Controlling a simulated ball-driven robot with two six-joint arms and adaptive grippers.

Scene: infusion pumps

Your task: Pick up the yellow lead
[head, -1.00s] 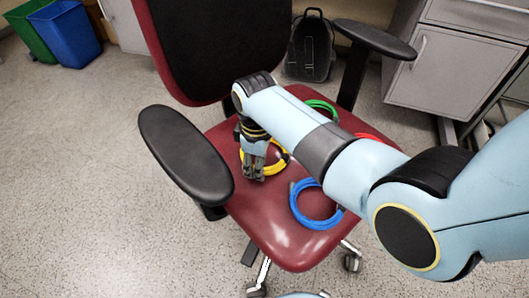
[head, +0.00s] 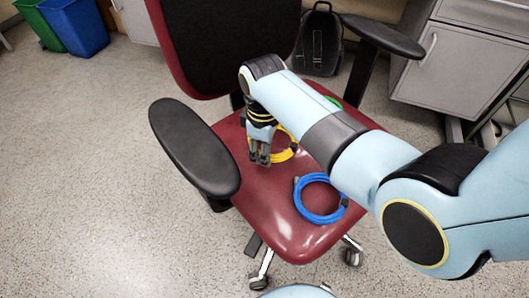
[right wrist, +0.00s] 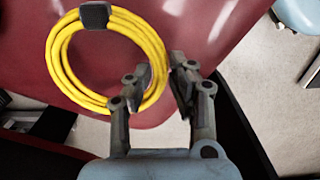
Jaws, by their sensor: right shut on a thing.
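The yellow lead (head: 287,154) is a coiled ring on the red chair seat, partly hidden behind my right gripper in the head view. In the right wrist view the coil (right wrist: 60,62) shows nearly whole, with a dark clip or tie at its top. My right gripper (head: 260,162) points down at the coil's left side in the head view. In the right wrist view its fingers (right wrist: 162,68) straddle the coil's right side and are shut on it. I cannot tell whether the coil is lifted off the seat. My left gripper is not in view.
A blue lead (head: 303,203) lies on the chair seat (head: 262,208) nearer the front. A green lead (head: 334,101) shows partly behind my right arm. The chair's black left armrest (head: 194,150) stands close to my gripper. A black backpack (head: 318,42) is behind the chair.

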